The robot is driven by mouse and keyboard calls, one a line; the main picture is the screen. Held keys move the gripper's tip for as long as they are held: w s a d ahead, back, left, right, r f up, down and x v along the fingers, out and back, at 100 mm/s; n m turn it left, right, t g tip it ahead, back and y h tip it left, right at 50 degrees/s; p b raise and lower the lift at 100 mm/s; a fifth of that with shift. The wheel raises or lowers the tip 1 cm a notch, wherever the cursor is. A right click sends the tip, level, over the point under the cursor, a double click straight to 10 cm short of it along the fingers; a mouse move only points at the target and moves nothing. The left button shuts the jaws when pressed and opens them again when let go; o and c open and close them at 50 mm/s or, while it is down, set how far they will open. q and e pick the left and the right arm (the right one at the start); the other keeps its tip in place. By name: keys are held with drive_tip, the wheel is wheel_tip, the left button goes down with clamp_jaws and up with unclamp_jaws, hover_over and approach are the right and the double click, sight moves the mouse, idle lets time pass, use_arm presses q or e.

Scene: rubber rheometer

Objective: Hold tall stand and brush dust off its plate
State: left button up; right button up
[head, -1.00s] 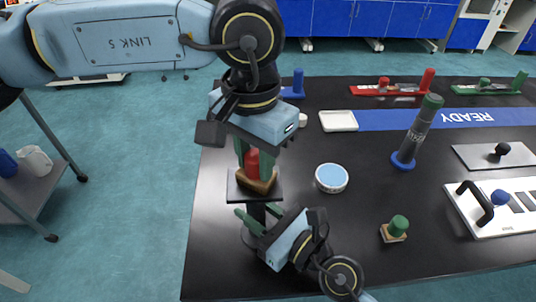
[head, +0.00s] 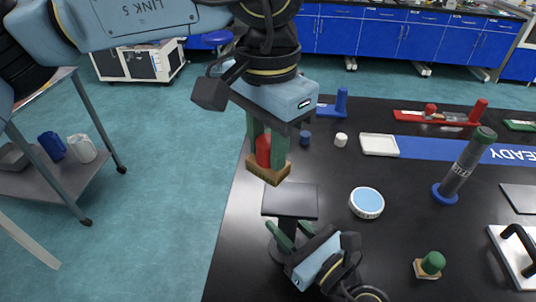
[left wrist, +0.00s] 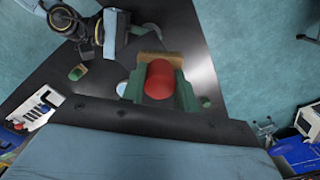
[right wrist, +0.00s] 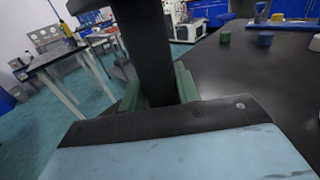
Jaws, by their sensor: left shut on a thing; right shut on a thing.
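The tall stand has a dark square plate (head: 290,201) on a dark post (right wrist: 146,50) near the table's left edge. My right gripper (head: 281,238) is shut on the post below the plate; its green fingers lie on both sides of the post in the right wrist view. My left gripper (head: 265,140) is shut on the red handle of a brush (head: 268,171) with a wooden block. The brush is above and a little left of the plate, apart from it. It also shows in the left wrist view (left wrist: 160,80). No dust can be made out on the plate.
A round blue-topped dish (head: 367,203) stands right of the plate. A green-knobbed brush (head: 431,264) is at the front right. A dark cylinder on a blue base (head: 465,165) and a white tray (head: 380,144) stand farther back. The table's left edge is close.

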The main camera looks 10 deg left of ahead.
use_arm(q)
drive_tip(key=shift+r, duration=1.2)
use_arm(e)
drive_tip(key=o, duration=1.2)
drive_tip(key=v, duration=1.2)
